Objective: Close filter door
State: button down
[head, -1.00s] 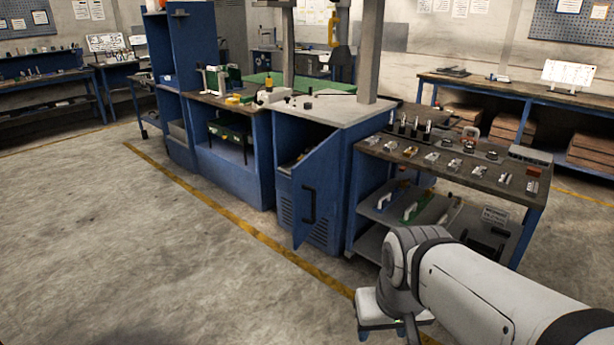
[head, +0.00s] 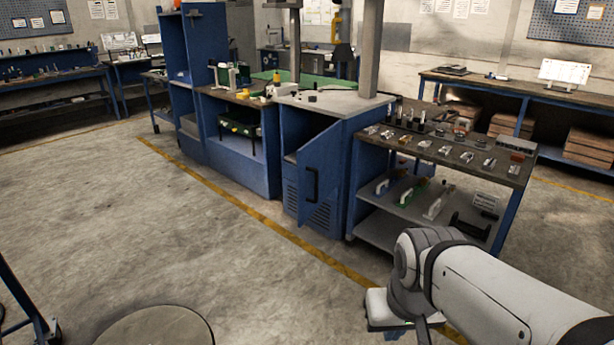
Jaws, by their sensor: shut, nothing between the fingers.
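The filter door (head: 319,183) is a blue panel with a black vertical handle (head: 312,184). It stands ajar on the front of the blue cabinet (head: 352,140), with a dark gap along its top into the cabinet. Louvred slots show low on the cabinet front beside it. My gripper (head: 397,323) is at the end of my white arm at lower right, in front of the door and well apart from it. It is shut and holds nothing; its fingers are small and partly hidden by the wrist.
A blue-framed tool bench (head: 444,152) with small parts and a lower shelf adjoins the cabinet on the right. A round grey disc (head: 155,328) lies at the bottom left, beside a wheeled blue frame (head: 28,315). The floor before the door is open, crossed by a yellow line.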

aim_at(317, 162)
jog(key=z, duration=0.15)
jog(key=i, duration=1.55)
jog(key=u, duration=0.5)
